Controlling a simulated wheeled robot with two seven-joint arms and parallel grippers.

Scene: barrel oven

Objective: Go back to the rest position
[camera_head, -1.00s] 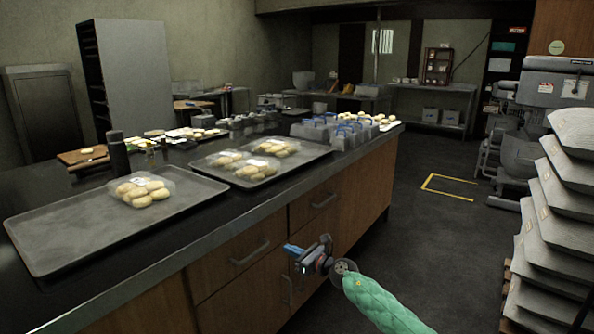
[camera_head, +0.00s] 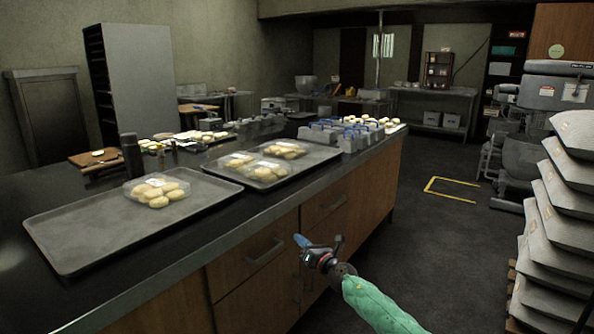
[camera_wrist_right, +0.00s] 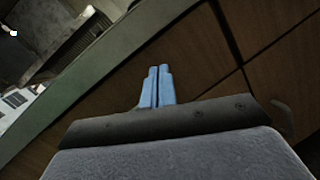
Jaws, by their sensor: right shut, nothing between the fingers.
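My right gripper (camera_head: 302,241) is in front of the wooden drawers of the counter in the head view, below the counter's top edge. Its blue fingers are together and empty. They also show closed side by side in the right wrist view (camera_wrist_right: 157,86), with the brown drawer fronts behind them. My right arm has a green sleeve and comes in from the bottom of the head view. My left gripper is not in view.
The dark counter (camera_head: 205,225) holds a near tray (camera_head: 80,225) with a pack of buns (camera_head: 157,190) and a second tray (camera_head: 318,154) with several packs. A drawer handle (camera_head: 266,252) juts out near my gripper. Stacked grey sacks (camera_head: 560,230) stand at right. Floor between is clear.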

